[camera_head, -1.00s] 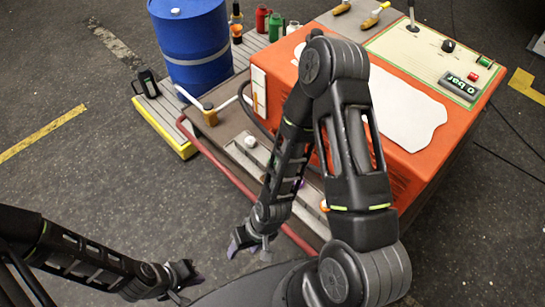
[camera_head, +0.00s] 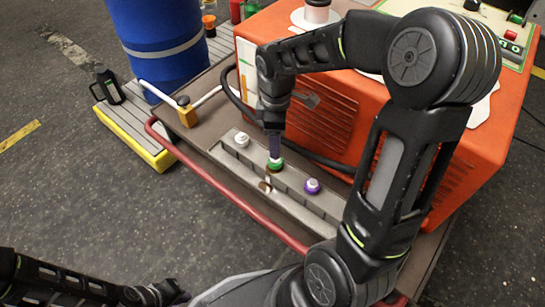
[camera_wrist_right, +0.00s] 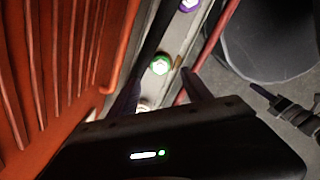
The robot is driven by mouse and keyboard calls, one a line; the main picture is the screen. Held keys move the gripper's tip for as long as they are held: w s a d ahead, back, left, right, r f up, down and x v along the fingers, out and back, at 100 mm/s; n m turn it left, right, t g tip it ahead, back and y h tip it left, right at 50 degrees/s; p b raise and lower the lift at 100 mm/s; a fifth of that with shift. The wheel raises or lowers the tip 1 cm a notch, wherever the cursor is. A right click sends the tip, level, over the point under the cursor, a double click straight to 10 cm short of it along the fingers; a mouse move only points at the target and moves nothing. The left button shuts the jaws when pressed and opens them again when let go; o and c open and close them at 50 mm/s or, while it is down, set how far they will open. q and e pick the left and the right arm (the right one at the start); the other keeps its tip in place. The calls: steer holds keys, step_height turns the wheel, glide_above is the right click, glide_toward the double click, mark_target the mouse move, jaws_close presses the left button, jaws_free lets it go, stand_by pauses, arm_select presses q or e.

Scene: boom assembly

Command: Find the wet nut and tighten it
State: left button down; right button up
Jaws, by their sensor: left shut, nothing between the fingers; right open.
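A grey channelled rail (camera_head: 222,155) at the front of the orange machine carries a white-topped fitting (camera_head: 241,139), a green nut (camera_head: 275,166) and a purple nut (camera_head: 312,186). In the right wrist view the green nut (camera_wrist_right: 160,64) and purple nut (camera_wrist_right: 188,5) also show. I cannot tell which nut is wet. My right gripper (camera_head: 274,147) points down at the green nut, close above or around it; contact is unclear. Its open fingers (camera_wrist_right: 163,88) lie either side of the nut's line in the wrist view. My left gripper (camera_head: 168,292) is shut and empty, low at bottom left.
The orange machine (camera_head: 320,125) stands just behind the rail. A red bar (camera_head: 222,188) runs along the front edge. A blue barrel (camera_head: 160,45) stands behind.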

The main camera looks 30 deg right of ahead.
mark_target(275, 162)
steer(key=shift+f, duration=0.1)
step_height(275, 162, down, 8)
steer(key=b, duration=0.2)
steer(key=shift+b, duration=0.4)
steer(key=shift+c, duration=0.5)
jaws_close()
